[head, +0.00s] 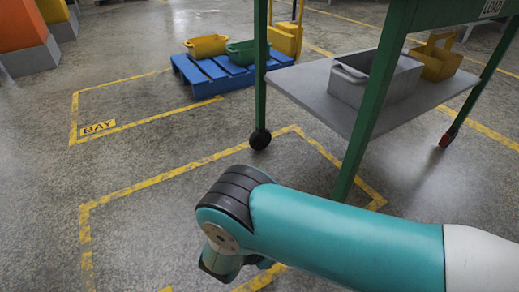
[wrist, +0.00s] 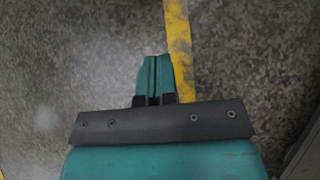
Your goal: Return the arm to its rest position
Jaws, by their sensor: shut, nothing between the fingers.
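My teal arm reaches in from the right of the head view, with its dark wrist joint bent down near the middle. The fingers are not clearly visible there. In the wrist view my gripper (wrist: 153,75) points at the floor. Its two teal fingers are closed against each other with only a thin dark line between them. Nothing is held. The fingertips are beside a yellow floor line (wrist: 180,55).
A green-legged cart (head: 300,85) stands at the right, close beyond my arm, with a grey bin (head: 385,85) and a yellow caddy (head: 435,60) on its lower shelf. A blue pallet (head: 215,78) carries a yellow tub (head: 207,45) and a green tub (head: 241,52).

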